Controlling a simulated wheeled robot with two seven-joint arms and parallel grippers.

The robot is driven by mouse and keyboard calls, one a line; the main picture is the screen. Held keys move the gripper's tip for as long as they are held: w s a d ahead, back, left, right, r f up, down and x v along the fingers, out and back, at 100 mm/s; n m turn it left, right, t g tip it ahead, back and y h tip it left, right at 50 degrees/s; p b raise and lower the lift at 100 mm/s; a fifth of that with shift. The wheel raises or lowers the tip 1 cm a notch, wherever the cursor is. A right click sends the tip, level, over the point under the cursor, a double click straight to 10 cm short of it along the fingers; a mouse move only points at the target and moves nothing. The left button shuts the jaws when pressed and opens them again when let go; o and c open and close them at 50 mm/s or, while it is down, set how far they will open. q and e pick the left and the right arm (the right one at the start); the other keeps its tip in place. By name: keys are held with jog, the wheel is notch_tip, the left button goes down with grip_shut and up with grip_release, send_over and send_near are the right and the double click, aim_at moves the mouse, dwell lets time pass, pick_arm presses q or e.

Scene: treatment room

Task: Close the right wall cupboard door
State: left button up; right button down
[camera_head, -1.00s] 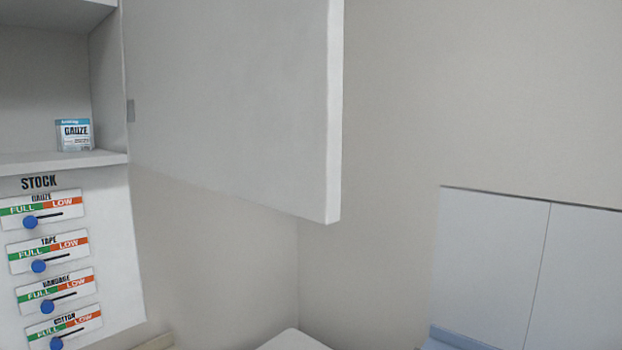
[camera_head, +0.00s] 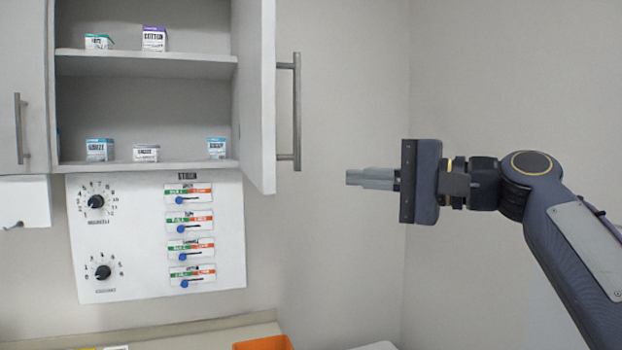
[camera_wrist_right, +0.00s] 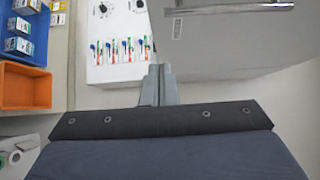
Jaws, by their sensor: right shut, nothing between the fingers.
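The right wall cupboard door (camera_head: 262,95) stands open, swung out toward me, with a vertical bar handle (camera_head: 297,110) on its outer face. Behind it the cupboard shelves (camera_head: 150,60) are exposed. My right gripper (camera_head: 350,177) is shut and empty. It is to the right of the door, a little below the handle's lower end, and apart from it. In the right wrist view the gripper (camera_wrist_right: 159,72) points toward the wall panel, and the door (camera_wrist_right: 225,45) with its handle shows at upper right. My left gripper is not in view.
Several small boxes (camera_head: 154,39) stand on the shelves. A left cupboard door (camera_head: 22,90) is beside the opening. A panel with dials and stock sliders (camera_head: 150,240) is below. An orange bin (camera_head: 263,343) sits at the bottom. The wall right of the door is clear.

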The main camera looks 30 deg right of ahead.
aim_at(259, 157)
jog(key=s+a+p+x, duration=0.1)
jog(key=a+p+x, duration=0.1)
jog(key=x, duration=1)
jog(key=shift+s+a+p, duration=0.2)
jog(key=shift+p, duration=0.4)
jog(key=shift+f, duration=0.1)
